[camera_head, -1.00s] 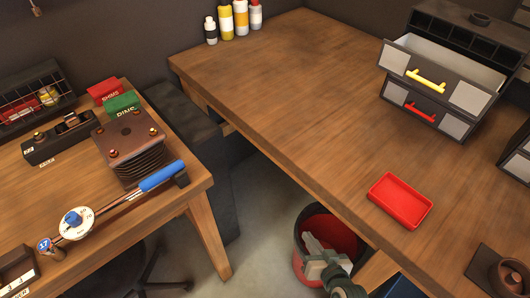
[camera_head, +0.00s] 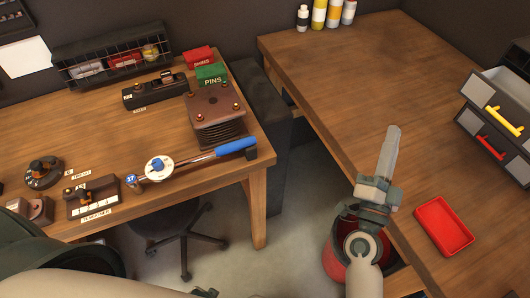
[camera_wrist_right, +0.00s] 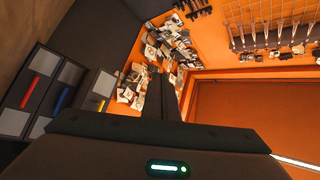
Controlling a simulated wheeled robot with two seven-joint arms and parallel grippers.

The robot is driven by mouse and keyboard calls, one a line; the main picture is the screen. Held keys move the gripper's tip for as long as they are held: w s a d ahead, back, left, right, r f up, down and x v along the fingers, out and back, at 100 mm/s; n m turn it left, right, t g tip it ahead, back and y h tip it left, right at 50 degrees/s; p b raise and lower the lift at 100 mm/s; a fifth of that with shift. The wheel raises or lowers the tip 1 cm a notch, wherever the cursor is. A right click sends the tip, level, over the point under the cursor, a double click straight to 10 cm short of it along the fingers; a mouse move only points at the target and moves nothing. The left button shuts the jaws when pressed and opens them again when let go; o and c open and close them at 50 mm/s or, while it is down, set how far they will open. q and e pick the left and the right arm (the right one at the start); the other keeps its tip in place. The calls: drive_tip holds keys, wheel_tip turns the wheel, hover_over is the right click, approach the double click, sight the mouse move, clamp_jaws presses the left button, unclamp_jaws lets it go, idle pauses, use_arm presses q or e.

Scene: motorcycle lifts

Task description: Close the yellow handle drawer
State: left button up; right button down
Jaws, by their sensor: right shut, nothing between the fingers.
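The yellow handle drawer (camera_head: 487,96) is at the right edge of the head view, in a dark drawer unit on the right bench. It stands pulled out, and its yellow handle (camera_head: 506,121) faces front. The red-handled drawer (camera_head: 481,138) is below it. My right gripper (camera_head: 392,135) is shut and empty, pointing up over the bench's near edge, well left of the drawer and apart from it. Its shut fingers also show in the right wrist view (camera_wrist_right: 161,95). My left gripper is not in view; only part of my arm shows at bottom left.
A red tray (camera_head: 444,227) lies on the right bench below the drawers. Several bottles (camera_head: 326,14) stand at the back. The left bench (camera_head: 155,205) holds a blue-handled torque wrench (camera_head: 205,158). The wrist view shows drawers with red, blue and yellow handles (camera_wrist_right: 62,98). Mid-bench is clear.

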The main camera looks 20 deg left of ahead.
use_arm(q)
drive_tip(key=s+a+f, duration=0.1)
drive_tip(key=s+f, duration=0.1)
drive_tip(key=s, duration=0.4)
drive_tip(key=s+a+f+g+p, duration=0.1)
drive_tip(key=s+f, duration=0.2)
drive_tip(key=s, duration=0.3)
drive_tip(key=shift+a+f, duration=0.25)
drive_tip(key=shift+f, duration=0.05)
use_arm(e)
drive_tip(key=s+d+m+g+h, duration=0.1)
drive_tip(key=d+m+g+h, duration=0.9)
drive_tip(key=m, duration=0.7)
drive_tip(key=d+h, duration=0.1)
drive_tip(key=h, duration=0.2)
drive_tip(key=shift+s+r+h, duration=0.15)
drive_tip(key=shift+r+h, duration=0.15)
drive_tip(key=shift+h, duration=0.1)
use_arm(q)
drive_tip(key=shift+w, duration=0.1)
use_arm(e)
drive_tip(key=shift+d, duration=0.15)
